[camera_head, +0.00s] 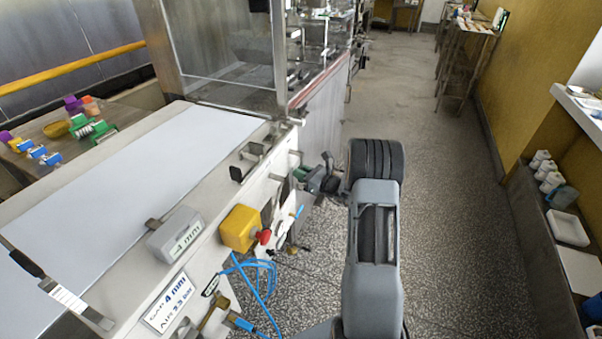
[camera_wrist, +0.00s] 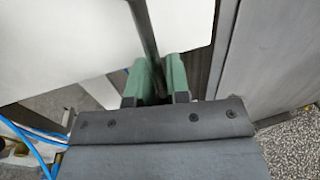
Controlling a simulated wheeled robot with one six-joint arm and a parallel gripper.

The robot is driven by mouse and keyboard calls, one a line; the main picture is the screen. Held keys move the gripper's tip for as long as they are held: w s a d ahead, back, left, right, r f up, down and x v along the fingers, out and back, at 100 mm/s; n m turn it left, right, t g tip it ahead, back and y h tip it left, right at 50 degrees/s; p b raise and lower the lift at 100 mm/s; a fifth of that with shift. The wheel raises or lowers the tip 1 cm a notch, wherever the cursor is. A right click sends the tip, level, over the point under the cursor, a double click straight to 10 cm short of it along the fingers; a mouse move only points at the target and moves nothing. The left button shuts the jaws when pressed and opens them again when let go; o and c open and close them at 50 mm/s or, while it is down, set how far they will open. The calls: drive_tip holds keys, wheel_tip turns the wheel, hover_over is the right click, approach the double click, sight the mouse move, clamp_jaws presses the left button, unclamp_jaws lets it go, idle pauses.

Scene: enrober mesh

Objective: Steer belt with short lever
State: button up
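In the head view my gripper (camera_head: 312,176) is at the right side wall of the white belt machine, near several small levers and knobs. In the wrist view its two green fingers (camera_wrist: 160,82) are close together, with a dark thin bar, seemingly the short lever (camera_wrist: 146,28), running between them and filling the gap. The gripper appears shut on it. The lever's lower end is hidden by the fingers; in the head view my gripper hides it. The pale belt (camera_head: 150,165) lies flat along the machine top.
A black-handled lever (camera_head: 247,163) stands on the top edge. A clear speckled floor aisle (camera_head: 450,200) lies to the right.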

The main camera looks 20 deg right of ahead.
clamp_jaws()
drive_tip(key=shift+s+a+r+m+p, duration=0.15)
drive_tip(key=shift+s+a+m+p, duration=0.15)
drive_tip(key=shift+m+p, duration=0.2)
drive_tip(key=shift+s+a+m, duration=0.15)
drive_tip(key=shift+a+m, duration=0.05)
drive_tip(key=shift+m, duration=0.2)
drive_tip(key=shift+o, duration=1.9)
unclamp_jaws()
drive_tip(key=shift+s+d, duration=0.1)
drive_tip(key=v, duration=1.3)
drive_tip(key=shift+s+d, duration=0.2)
